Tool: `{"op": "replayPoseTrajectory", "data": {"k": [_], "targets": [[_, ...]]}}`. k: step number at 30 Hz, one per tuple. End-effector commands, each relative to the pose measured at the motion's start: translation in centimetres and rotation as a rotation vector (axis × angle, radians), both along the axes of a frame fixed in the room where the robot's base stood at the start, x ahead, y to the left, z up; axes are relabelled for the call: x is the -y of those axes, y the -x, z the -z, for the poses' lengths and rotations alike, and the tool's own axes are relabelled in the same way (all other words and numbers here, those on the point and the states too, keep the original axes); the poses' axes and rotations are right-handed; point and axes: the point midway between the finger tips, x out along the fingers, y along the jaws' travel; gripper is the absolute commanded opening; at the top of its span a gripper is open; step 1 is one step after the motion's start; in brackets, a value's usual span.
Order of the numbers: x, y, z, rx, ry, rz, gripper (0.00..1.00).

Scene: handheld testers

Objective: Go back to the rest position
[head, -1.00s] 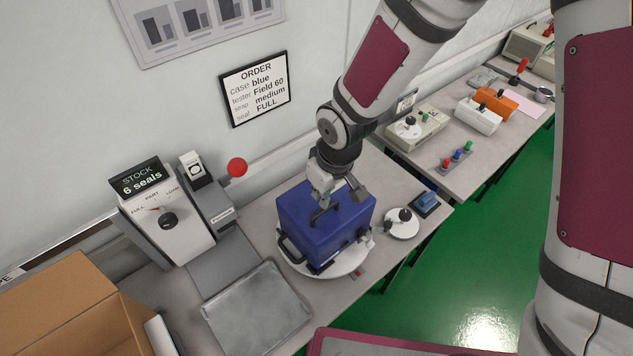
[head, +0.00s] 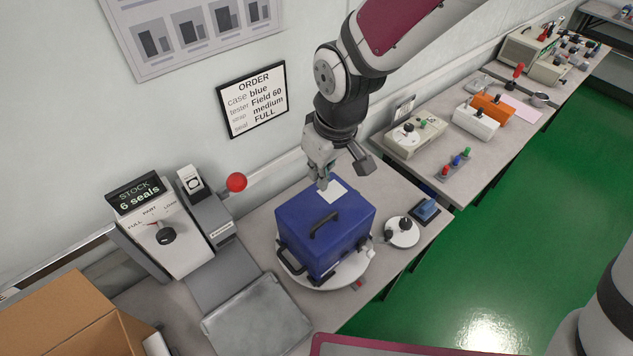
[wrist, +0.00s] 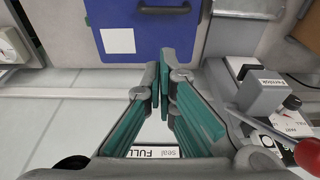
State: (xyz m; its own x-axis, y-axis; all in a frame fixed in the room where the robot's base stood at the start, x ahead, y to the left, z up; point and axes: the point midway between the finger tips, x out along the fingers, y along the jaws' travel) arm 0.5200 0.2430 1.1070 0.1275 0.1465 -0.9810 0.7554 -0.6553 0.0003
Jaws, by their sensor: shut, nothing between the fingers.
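My gripper (head: 322,184) is shut and empty, pointing down just above the back part of the blue case's top in the head view. It also shows in the wrist view (wrist: 163,72), its green-padded fingers closed together. The blue case (head: 318,241) has a dark handle on top and sits on a round white turntable (head: 351,276). A white square label (head: 333,193) lies on the case top near the fingertips, and it shows clear of the fingers in the wrist view (wrist: 118,40). Whether the fingertips touch the case cannot be told.
A seal dispenser (head: 166,238) and a red-knobbed lever (head: 237,182) stand left of the case. A metal tray (head: 257,318) and a cardboard box (head: 70,318) are in front. An order sign (head: 253,99) hangs behind. Green floor (head: 510,240) lies open at right.

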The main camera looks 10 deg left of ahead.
Motion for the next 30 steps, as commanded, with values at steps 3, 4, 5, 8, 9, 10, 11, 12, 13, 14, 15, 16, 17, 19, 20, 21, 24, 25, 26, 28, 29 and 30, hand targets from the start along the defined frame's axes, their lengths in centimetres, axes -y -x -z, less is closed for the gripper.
{"op": "replayPoseTrajectory", "data": {"k": [3, 4, 5, 8, 9, 10, 11, 12, 13, 14, 15, 16, 17, 19, 20, 21, 24, 25, 26, 28, 29, 30], "targets": [[0.3, 0.2, -1.3, 0.002, -0.001, 0.001, 0.0], [0.4, 0.3, -1.5, 0.001, 0.0, 0.001, 0.0], [0.5, 0.3, -1.6, 0.001, 0.0, 0.001, 0.0], [0.5, 0.4, -1.9, 0.001, -0.001, 0.0, 0.0], [0.5, 0.5, -1.9, 0.0, 0.0, 0.0, 0.0], [0.5, 0.5, -1.9, 0.0, 0.0, 0.0, 0.0], [0.5, 0.5, -1.9, 0.0, 0.0, -0.001, 0.0], [0.6, 0.5, -2.0, 0.0, 0.0, 0.0, 0.0], [0.6, 0.4, -2.0, 0.002, 0.0, 0.002, 0.0], [0.8, 0.4, -2.2, 0.005, 0.002, 0.007, 0.0], [1.2, 0.3, -2.6, 0.012, 0.005, 0.018, 0.0], [1.7, 0.2, -2.9, 0.017, 0.008, 0.029, 0.0], [2.3, 0.1, -3.4, 0.026, 0.013, 0.045, 0.0], [4.1, -0.1, -4.9, 0.05, 0.023, 0.093, 0.0], [5.0, -0.2, -5.7, 0.062, 0.029, 0.119, 0.0], [6.4, -0.2, -6.8, 0.08, 0.035, 0.156, 0.0], [9.9, 0.3, -9.6, 0.12, 0.044, 0.262, 0.0], [10.9, 0.6, -10.4, 0.132, 0.044, 0.294, 0.0], [11.9, 0.9, -11.1, 0.143, 0.044, 0.325, 0.0], [14.1, 1.8, -12.8, 0.166, 0.04, 0.398, 0.0], [15.0, 2.2, -13.5, 0.177, 0.036, 0.43, 0.0], [16.1, 2.8, -14.3, 0.19, 0.029, 0.472, 0.0]]}}
